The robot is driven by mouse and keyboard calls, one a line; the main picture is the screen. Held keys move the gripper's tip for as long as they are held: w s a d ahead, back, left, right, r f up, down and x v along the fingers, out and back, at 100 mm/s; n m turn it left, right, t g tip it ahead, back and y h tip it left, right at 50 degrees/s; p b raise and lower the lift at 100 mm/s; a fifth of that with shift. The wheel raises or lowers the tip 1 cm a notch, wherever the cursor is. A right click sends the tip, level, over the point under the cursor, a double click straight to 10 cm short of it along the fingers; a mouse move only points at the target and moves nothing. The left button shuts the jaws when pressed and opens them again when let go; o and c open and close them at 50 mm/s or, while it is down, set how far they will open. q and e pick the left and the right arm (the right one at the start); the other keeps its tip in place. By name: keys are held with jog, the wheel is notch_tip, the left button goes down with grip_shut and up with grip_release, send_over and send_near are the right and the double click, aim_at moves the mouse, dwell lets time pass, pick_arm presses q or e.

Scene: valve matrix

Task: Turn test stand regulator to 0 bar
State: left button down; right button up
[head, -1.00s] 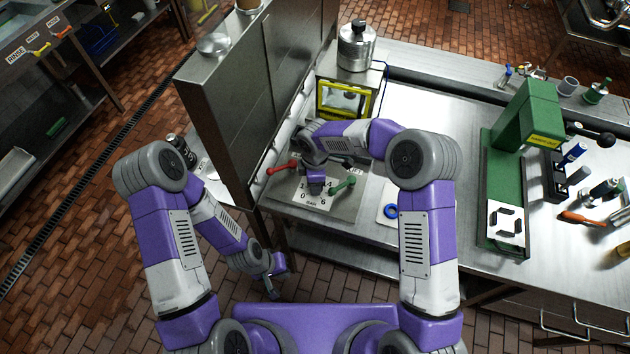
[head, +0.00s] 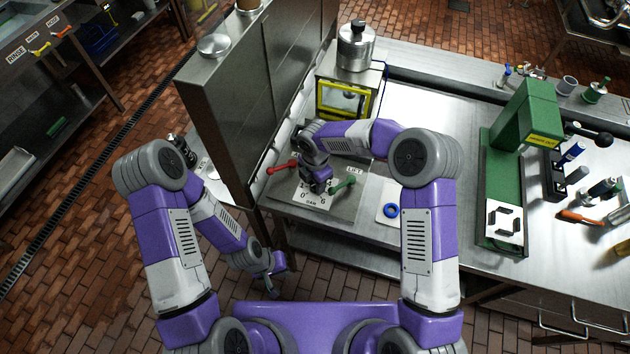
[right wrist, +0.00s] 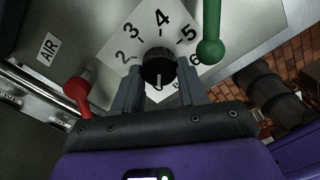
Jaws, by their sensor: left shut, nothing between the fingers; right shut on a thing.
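The regulator's black round knob (right wrist: 158,66) sits in the middle of a white dial plate (right wrist: 125,42) with printed numbers; 2 to 6 are readable in the right wrist view. A pale mark shows on the knob's near side; which number it points to I cannot tell. In the head view the dial plate (head: 312,201) is partly covered by my right gripper (head: 317,188). My right gripper (right wrist: 160,80) is shut on the knob, one finger on each side. My left gripper (head: 276,284) is shut and empty, low beside the bench, away from the dial.
A red-handled lever (head: 282,167) and a green-handled lever (head: 344,184) flank the dial closely. An AIR label (right wrist: 48,48) lies beyond the red one. A tall steel panel (head: 250,110) rises at left.

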jog(key=shift+w+d+r, duration=0.1)
jog(key=shift+w+r, duration=0.15)
jog(key=o, duration=0.8)
jog(key=shift+c, duration=0.2)
jog(key=shift+s+f, duration=0.1)
jog(key=shift+s, duration=0.05)
notch_tip(320, 180, up, 8)
jog(key=shift+f, duration=0.2)
